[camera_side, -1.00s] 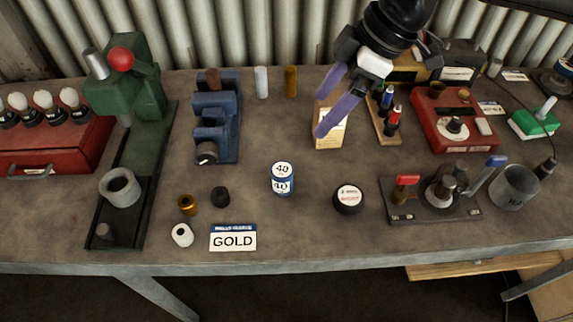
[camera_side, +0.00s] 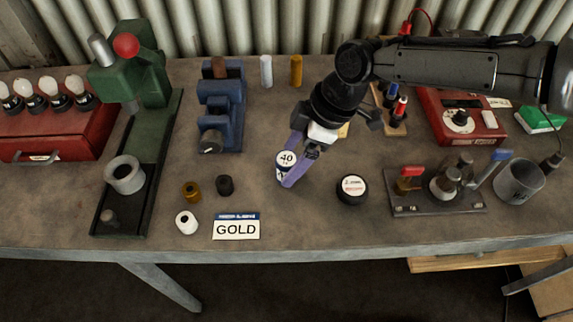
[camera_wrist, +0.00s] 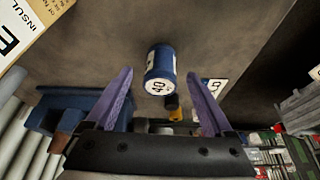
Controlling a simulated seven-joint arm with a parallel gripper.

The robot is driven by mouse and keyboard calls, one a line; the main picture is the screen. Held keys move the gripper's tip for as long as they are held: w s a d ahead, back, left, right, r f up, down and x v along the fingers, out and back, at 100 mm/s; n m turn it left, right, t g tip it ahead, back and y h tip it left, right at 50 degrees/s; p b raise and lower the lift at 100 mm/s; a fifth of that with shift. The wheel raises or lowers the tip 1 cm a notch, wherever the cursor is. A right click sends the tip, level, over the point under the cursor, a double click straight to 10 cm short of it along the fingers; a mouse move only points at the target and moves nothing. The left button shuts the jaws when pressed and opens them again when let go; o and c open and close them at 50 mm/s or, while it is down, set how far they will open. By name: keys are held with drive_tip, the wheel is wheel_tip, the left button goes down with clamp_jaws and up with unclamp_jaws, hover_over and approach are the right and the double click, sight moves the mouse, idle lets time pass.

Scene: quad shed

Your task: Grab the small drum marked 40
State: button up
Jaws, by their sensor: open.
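The small drum marked 40 (camera_side: 283,164) stands upright on the bench in the side view, white and blue, partly hidden by my fingers. It also shows in the wrist view (camera_wrist: 161,70), between and a little beyond the fingertips. My gripper (camera_side: 292,163) has its purple fingers down at the drum, one on each side in the picture. In the wrist view my gripper (camera_wrist: 160,82) is open with a wide gap and nothing clasped. I cannot tell whether a finger touches the drum.
A dark cap (camera_side: 225,185), a brass piece (camera_side: 191,191), a white roll (camera_side: 187,222) and the GOLD card (camera_side: 237,227) lie to the left. A blue fixture (camera_side: 222,115) stands behind left. Bare bench lies in front of the drum.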

sight(294, 159)
drive_tip(key=x, duration=0.3)
drive_tip(key=shift+d+f, duration=0.1)
drive_tip(key=shift+f, duration=0.05)
clamp_jaws()
idle(0.3)
